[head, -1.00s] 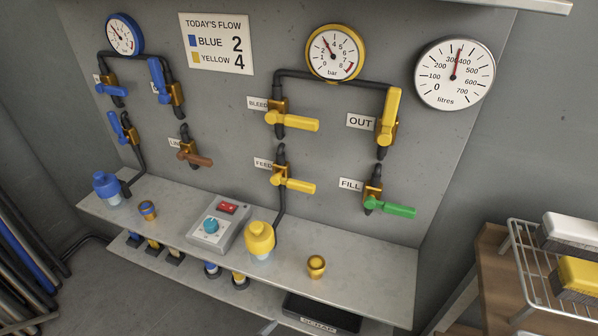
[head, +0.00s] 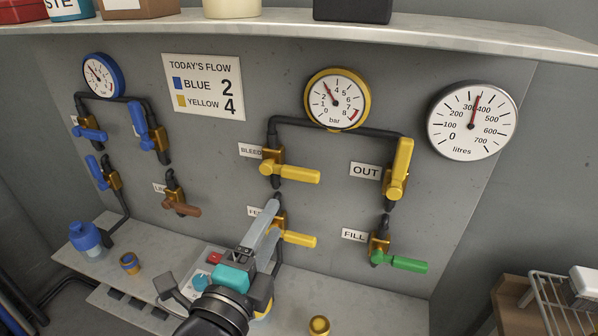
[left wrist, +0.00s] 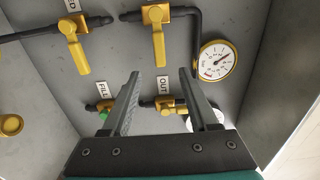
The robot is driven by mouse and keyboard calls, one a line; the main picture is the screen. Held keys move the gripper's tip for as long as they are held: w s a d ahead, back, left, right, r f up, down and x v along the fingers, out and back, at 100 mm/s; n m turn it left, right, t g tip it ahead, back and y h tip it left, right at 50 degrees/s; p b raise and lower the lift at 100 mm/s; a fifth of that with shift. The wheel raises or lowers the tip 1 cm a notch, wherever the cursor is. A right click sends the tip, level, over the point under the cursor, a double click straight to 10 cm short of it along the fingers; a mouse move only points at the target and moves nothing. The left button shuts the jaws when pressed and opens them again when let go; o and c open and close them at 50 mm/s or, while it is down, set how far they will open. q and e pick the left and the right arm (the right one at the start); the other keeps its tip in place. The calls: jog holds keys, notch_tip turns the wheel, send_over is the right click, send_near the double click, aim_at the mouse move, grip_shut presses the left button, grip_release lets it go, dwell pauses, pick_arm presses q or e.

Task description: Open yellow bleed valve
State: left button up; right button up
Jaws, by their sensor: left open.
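The yellow bleed valve (head: 293,172) is on the wall beside the BLEED label, below the yellow-rimmed gauge (head: 337,99). Its yellow lever points right, across the upright pipe. In the left wrist view the bleed lever (left wrist: 159,48) shows beyond and above the fingertips, untouched. My left gripper (head: 268,224) is below the bleed valve, in front of the yellow feed valve (head: 297,238), partly hiding it. In the left wrist view my left gripper (left wrist: 159,74) is open with nothing between its fingers. My right gripper is not in view.
The yellow OUT valve (head: 400,170) and green-handled FILL valve (head: 400,262) are to the right. Blue valves (head: 150,130) are at left. A shelf (head: 420,35) overhangs the wall. The bench (head: 370,312) below holds a gold cup (head: 319,326).

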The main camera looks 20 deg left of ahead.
aim_at(299, 178)
pick_arm(q)
jog(key=w, duration=1)
jog(key=w+b, duration=0.1)
jog(key=w, duration=0.4)
jog(key=shift+d, duration=0.25)
jog(key=shift+s, duration=0.1)
grip_shut()
jog(key=shift+f, duration=0.1)
dwell(0.9)
